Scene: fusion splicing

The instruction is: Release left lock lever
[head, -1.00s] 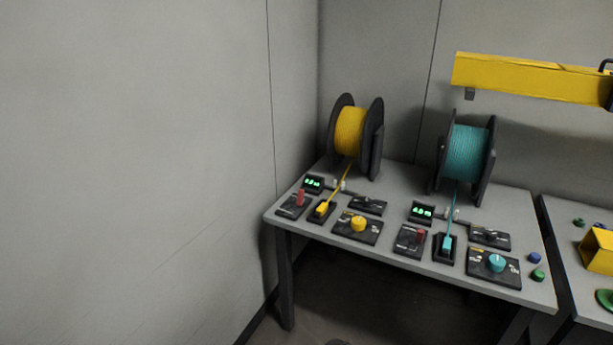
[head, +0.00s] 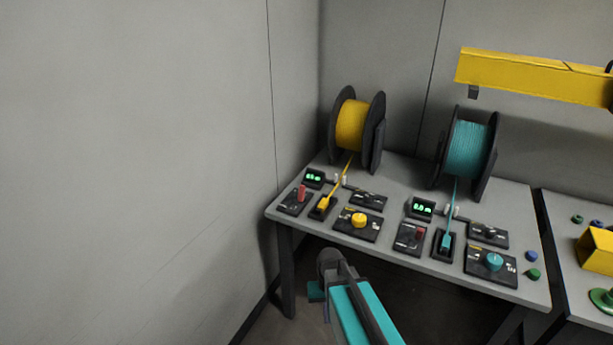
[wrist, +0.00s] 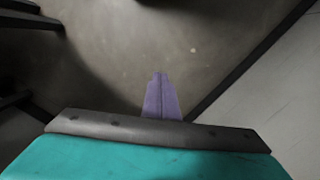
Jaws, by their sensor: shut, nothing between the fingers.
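On the left half of the table, a red lever (head: 301,193) stands on a small dark panel at the table's front left corner. A second red lever (head: 420,235) stands on a similar panel near the middle. I cannot read their labels, so which is called the lock lever is not certain. My gripper (wrist: 161,77) shows purple fingers closed together and empty, above the bare floor. In the head view, my arm is in front of and below the table's front edge, apart from both levers; the fingers cannot be made out there.
The grey table (head: 400,183) carries a yellow spool (head: 351,125), a teal spool (head: 467,150), a yellow knob (head: 359,219), a teal knob (head: 494,261) and green displays. A wall (head: 140,170) stands close on the left. A second table (head: 558,225) is at right.

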